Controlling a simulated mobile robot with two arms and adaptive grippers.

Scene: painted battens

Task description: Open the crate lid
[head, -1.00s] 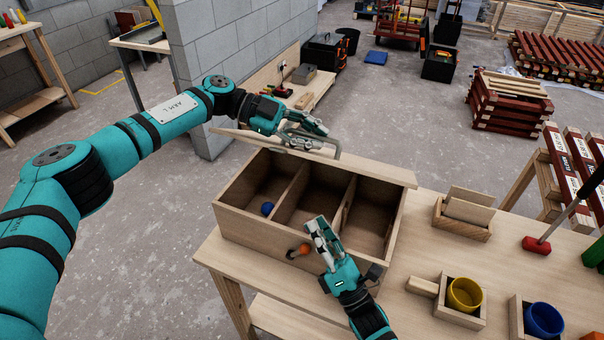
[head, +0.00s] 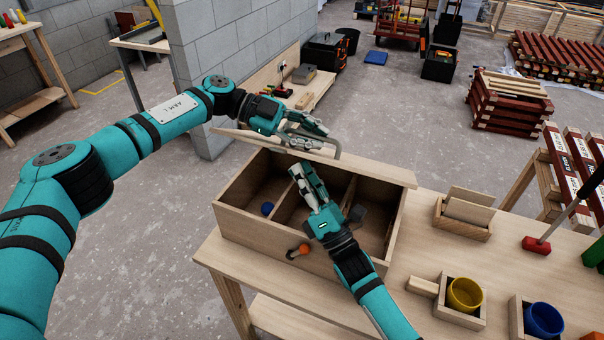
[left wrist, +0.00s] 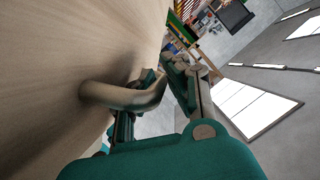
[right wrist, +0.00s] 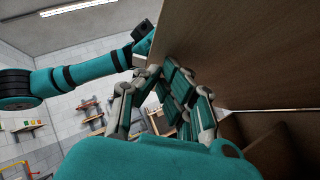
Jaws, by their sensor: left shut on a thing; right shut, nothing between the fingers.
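The wooden crate (head: 262,232) stands on the bench with its compartments open to view. Its lid (head: 385,174) is raised at the back edge, seen nearly edge-on in the head view. My left gripper (head: 318,132) is shut on the lid's grey handle (head: 337,151); the bent handle also shows between the fingers in the left wrist view (left wrist: 120,97). My right gripper (head: 300,172) is shut and empty, over the crate's opening near the raised lid. In the right wrist view the lid's broad face (right wrist: 235,50) is close beside the fingers; I cannot tell whether they touch it.
A blue ball (head: 267,208) lies in the left compartment. An orange-ended thing (head: 304,249) is at the crate's front wall. On the bench to the right are a wooden holder (head: 462,229), a yellow cup (head: 465,294) and a blue cup (head: 543,319).

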